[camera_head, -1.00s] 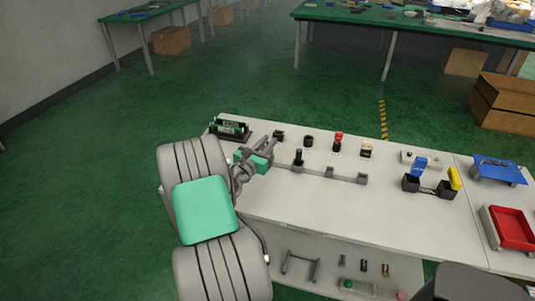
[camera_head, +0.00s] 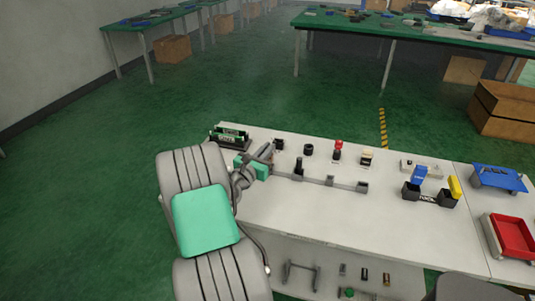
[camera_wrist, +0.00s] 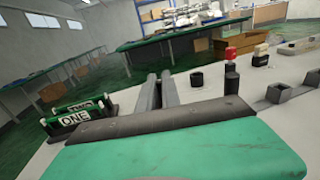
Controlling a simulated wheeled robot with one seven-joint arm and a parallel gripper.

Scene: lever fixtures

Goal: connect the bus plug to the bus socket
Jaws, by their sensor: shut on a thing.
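My gripper (camera_head: 266,153) is over the table's left end, and it also shows in the wrist view (camera_wrist: 160,78). Its two dark fingers are close together. A small dark block (camera_head: 279,144) is right at the fingertips in the head view. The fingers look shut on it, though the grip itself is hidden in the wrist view. I cannot tell from its shape whether it is the bus plug. A grey rail (camera_head: 330,181) with several socket-like blocks lies just right of my gripper. I cannot tell which part is the bus socket.
Black-and-green units marked ONE and TWO (camera_wrist: 75,118) stand left of my gripper. A black cylinder (camera_head: 308,150), a red-topped piece (camera_head: 338,146) and a pale-topped piece (camera_head: 367,158) stand behind the rail. Blue and yellow pieces and a red tray (camera_head: 512,229) are farther right.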

